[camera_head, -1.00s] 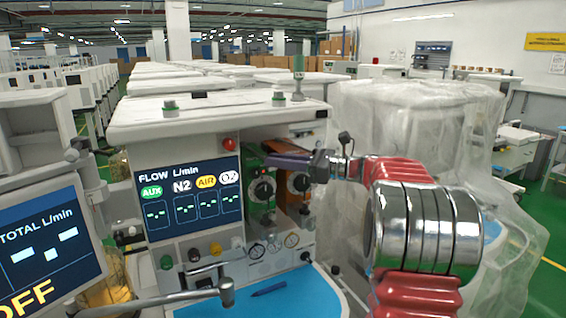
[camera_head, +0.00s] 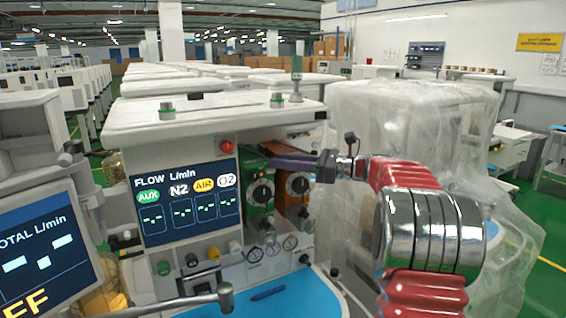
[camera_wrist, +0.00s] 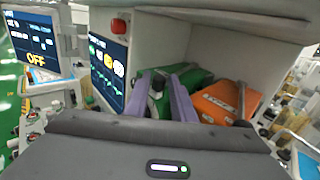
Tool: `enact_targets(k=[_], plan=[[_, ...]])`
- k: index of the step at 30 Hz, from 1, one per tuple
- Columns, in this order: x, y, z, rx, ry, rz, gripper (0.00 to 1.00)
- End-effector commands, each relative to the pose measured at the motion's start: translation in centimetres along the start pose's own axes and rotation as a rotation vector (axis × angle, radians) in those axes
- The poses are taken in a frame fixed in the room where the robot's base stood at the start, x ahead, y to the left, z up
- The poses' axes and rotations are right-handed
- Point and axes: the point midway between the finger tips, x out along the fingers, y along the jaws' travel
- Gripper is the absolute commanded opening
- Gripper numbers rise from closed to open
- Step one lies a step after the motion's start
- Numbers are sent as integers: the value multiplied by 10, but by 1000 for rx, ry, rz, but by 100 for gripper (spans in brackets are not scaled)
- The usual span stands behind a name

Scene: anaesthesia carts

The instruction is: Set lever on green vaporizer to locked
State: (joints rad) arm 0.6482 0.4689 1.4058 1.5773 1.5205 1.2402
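The green vaporizer (camera_head: 261,206) stands in the cart's bay, right of the flow screen, with a black-and-white dial on its front. Its green top shows in the wrist view (camera_wrist: 196,77). My gripper (camera_head: 270,158) reaches in from the right, at the height of the vaporizer's top. In the wrist view, the two purple fingers of my gripper (camera_wrist: 160,80) are apart, over the green vaporizer. A small dark part lies between the fingertips; I cannot tell whether it is the lever or whether they touch it. The lever's position is not clear.
An orange vaporizer (camera_head: 298,205) stands close to the right of the green one. The flow screen (camera_head: 186,203) is on the left. The cart's top shelf (camera_head: 220,115) hangs above the bay. A blue work surface (camera_head: 285,300) with a pen lies below.

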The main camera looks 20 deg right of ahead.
Motion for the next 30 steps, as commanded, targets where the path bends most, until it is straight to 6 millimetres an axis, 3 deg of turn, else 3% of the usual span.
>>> enact_targets(k=[5, 17, 30], plan=[[0, 0, 1, -1, -1, 1, 36], [-7, 0, 1, -1, -1, 0, 36], [-74, 0, 0, 0, 0, -1, 36]])
